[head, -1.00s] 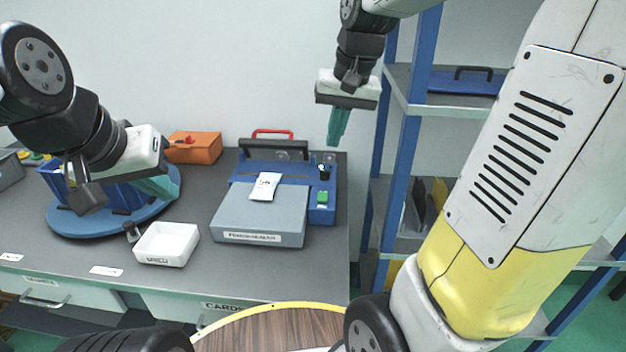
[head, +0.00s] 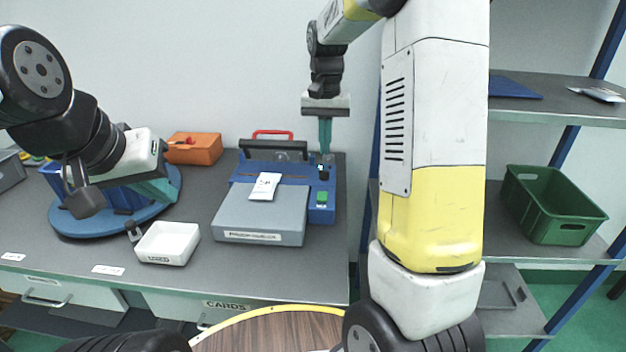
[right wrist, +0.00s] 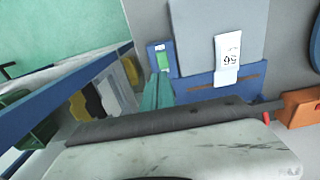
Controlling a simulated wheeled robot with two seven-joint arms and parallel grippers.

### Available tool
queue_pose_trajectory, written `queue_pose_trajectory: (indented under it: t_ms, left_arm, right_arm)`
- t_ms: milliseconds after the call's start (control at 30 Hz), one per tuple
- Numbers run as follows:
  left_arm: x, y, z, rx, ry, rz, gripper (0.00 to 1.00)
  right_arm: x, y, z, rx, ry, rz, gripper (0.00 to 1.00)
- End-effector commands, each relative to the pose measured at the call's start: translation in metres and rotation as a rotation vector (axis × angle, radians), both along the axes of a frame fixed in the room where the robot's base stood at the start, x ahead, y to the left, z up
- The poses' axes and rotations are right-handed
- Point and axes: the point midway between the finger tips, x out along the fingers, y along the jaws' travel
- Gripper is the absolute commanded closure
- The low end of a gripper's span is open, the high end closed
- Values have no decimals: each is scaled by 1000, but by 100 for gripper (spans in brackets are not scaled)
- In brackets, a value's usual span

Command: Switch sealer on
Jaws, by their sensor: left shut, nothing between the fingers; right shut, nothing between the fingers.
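The sealer (head: 262,215), a blue and grey box with a label on its front, stands on the grey worktop. A green button (head: 322,198) and a black knob (head: 323,173) are on the blue strip along its right side. My right gripper (head: 325,150) is shut and empty, pointing down just above the back of that strip. In the right wrist view its teal fingers (right wrist: 158,93) are just below the green button (right wrist: 162,60) in the picture; contact cannot be told. The knob is not clear there. My left gripper (head: 160,190) is shut and empty, near the blue turntable.
A white pouch (head: 265,186) lies on the sealer's grey top. A white tray (head: 167,243) is to its left. An orange box (head: 194,148) stands behind. The blue turntable (head: 85,222) carries blue bins. A shelf rack with a green crate (head: 550,205) is at right.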

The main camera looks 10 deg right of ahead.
Motion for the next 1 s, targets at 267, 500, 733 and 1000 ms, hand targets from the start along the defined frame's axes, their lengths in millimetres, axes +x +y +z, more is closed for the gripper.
queue_pose_trajectory:
  t_ms: [267,500,733,1000]
  left_arm:
    - [0,0,0,0,0,0,100]
    - [0,0,0,0,0,0,100]
    - [0,0,0,0,0,0,100]
    - [0,0,0,0,0,0,100]
  right_arm:
    - [-1,0,-31,0,6,0,100]
    - [-2,0,-83,0,6,1,100]
    - [-1,0,-122,0,3,1,100]
    - [-1,0,-140,0,1,1,100]
